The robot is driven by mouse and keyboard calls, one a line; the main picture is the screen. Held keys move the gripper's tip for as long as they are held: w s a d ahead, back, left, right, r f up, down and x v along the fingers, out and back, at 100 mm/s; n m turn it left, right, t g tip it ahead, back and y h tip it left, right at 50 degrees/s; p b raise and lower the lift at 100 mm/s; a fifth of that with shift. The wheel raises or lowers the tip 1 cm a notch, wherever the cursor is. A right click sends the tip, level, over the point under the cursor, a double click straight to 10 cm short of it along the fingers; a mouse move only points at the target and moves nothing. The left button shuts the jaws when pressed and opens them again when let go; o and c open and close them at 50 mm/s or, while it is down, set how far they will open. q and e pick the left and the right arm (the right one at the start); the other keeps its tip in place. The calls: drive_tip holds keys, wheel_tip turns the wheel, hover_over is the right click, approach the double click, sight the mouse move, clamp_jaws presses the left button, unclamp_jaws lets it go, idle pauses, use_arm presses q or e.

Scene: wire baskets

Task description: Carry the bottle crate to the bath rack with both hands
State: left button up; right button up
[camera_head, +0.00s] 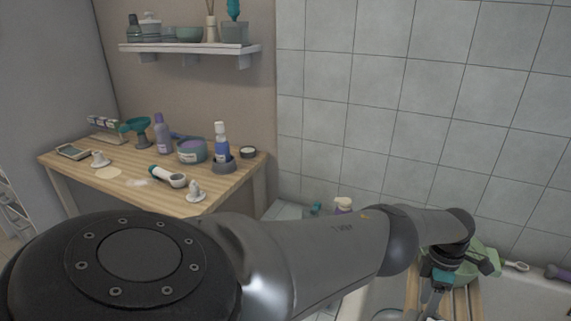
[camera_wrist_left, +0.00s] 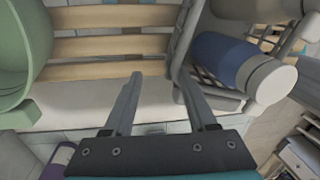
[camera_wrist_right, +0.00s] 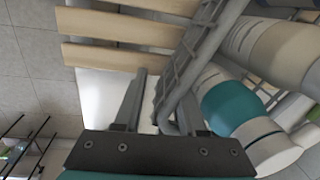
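The bottle crate is a grey wire basket. Its wire side shows in the left wrist view (camera_wrist_left: 183,45) and in the right wrist view (camera_wrist_right: 190,60). It holds a blue bottle with a white cap (camera_wrist_left: 240,65) and a teal and white bottle (camera_wrist_right: 235,105). The bath rack (camera_wrist_left: 110,45) has pale wooden slats and shows beneath the crate; I cannot tell if they touch. My left gripper (camera_wrist_left: 165,95) is open beside the crate's wire. My right gripper (camera_wrist_right: 160,100) is open, with crate wire between its fingers. The crate is hidden in the head view.
My arm covers much of the head view. A wooden table (camera_head: 125,192) with bottles and small items stands at the left, beneath a white wall shelf (camera_head: 190,48). A tiled wall (camera_head: 420,100) is behind the bath.

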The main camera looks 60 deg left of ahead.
drive_tip(key=shift+f, duration=0.15)
use_arm(q)
drive_tip(key=shift+w+d+b, duration=0.2)
drive_tip(key=shift+d+b, duration=0.25)
drive_tip(key=shift+d, duration=0.05)
drive_tip(key=shift+w+d+b, duration=0.2)
drive_tip(key=shift+d+b, duration=0.25)
drive_tip(key=shift+d, duration=0.05)
use_arm(e)
drive_tip(key=shift+f, duration=0.75)
use_arm(q)
drive_tip(key=shift+d, duration=0.15)
use_arm(e)
drive_tip(key=shift+s, duration=0.1)
drive_tip(key=shift+s+f, duration=0.1)
drive_tip(key=shift+f, duration=0.05)
use_arm(q)
drive_tip(key=o, duration=0.6)
drive_tip(key=shift+c, duration=0.2)
drive_tip(key=shift+r, duration=0.15)
